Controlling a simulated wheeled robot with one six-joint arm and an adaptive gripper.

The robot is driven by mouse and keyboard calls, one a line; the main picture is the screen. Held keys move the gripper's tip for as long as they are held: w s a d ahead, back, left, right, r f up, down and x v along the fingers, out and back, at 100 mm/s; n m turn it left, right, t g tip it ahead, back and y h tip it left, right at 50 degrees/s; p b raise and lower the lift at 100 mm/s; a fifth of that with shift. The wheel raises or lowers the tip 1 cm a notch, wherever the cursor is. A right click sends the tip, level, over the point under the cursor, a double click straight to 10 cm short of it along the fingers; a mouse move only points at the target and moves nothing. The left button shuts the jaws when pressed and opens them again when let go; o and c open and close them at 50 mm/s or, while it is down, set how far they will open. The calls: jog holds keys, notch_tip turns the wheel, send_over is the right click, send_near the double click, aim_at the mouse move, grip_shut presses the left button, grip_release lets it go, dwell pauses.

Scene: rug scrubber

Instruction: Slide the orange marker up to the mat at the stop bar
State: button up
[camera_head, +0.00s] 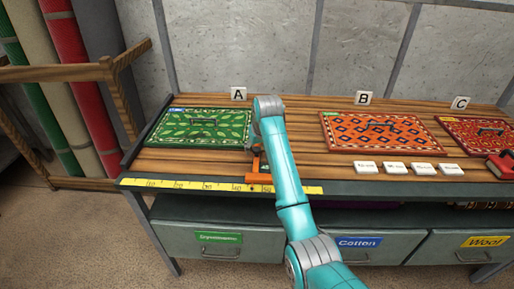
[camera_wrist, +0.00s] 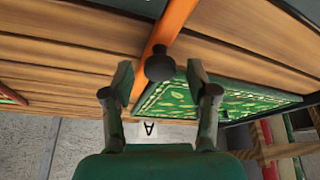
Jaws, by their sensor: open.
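The orange marker (camera_head: 258,178) sits at the table's front edge, over the yellow ruler. Its orange bar (camera_wrist: 176,22) shows in the wrist view with a dark round knob (camera_wrist: 159,66). The green leaf-patterned mat (camera_head: 205,126) lies flat at the left end, against a dark bar (camera_head: 149,133) along the table's left edge. The mat (camera_wrist: 225,103) also shows in the wrist view. The marker is near its right edge; my arm hides part of this, so I cannot tell the gap. My gripper (camera_wrist: 160,75) is open, its fingers on either side of the knob.
A yellow ruler (camera_head: 165,184) runs along the front edge. Red-orange mats lie at B (camera_head: 372,132) and C (camera_head: 478,134). Several white tags (camera_head: 395,167) and a red object (camera_head: 500,164) lie at the right. Rolled rugs (camera_head: 70,60) stand in a wooden rack at the left.

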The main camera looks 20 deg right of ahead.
jog(key=c, duration=0.9)
jog(key=shift+w+a, duration=0.15)
jog(key=shift+a, duration=0.4)
jog(key=o, duration=0.9)
jog(key=v, duration=1.2)
